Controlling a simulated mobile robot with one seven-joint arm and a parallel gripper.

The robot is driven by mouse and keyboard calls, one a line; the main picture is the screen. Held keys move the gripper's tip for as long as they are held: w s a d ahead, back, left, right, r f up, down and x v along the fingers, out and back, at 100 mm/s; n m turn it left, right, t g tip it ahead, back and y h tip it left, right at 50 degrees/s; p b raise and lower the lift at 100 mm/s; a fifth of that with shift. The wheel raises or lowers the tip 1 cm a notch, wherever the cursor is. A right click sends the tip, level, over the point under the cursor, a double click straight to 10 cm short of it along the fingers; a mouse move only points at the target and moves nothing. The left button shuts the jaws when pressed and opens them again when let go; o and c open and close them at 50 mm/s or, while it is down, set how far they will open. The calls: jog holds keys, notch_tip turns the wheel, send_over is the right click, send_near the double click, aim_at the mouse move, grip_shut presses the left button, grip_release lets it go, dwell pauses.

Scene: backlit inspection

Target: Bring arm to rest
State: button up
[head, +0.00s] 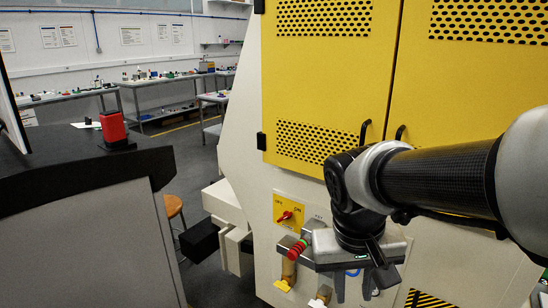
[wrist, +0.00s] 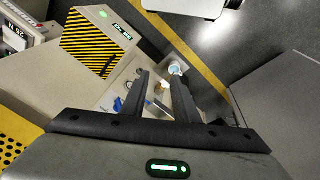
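My arm reaches in from the right edge of the head view, bent at a black and white joint, and ends in my gripper (head: 356,286), which points down in front of the lower panel of a yellow and cream machine. The wrist view shows the two dark fingers of my gripper (wrist: 160,78) apart, with nothing held between them. Beyond the fingers in that view is a pale panel (wrist: 118,96) with small blue and white fittings. My gripper and wrist hide part of the panel in the head view.
The machine's yellow doors (head: 325,85) stand close behind my arm. Left of my gripper are a red switch (head: 286,215) and a red ribbed fitting (head: 298,249). A dark-topped counter (head: 80,185) with a red device (head: 114,128) stands at left. Floor shows between counter and machine.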

jog(key=s+r+t+p, duration=0.1)
jog(key=s+r+p, duration=0.1)
jog(key=r+p, duration=0.5)
jog(key=s+r+t+y+p, duration=0.1)
jog(key=s+r+t+p, duration=0.1)
jog(key=r+p, duration=0.6)
notch_tip(320, 180, up, 6)
jog(key=shift+s+f+t+y, duration=0.2)
jog(key=shift+s+t+y, duration=0.1)
jog(key=shift+s, duration=0.45)
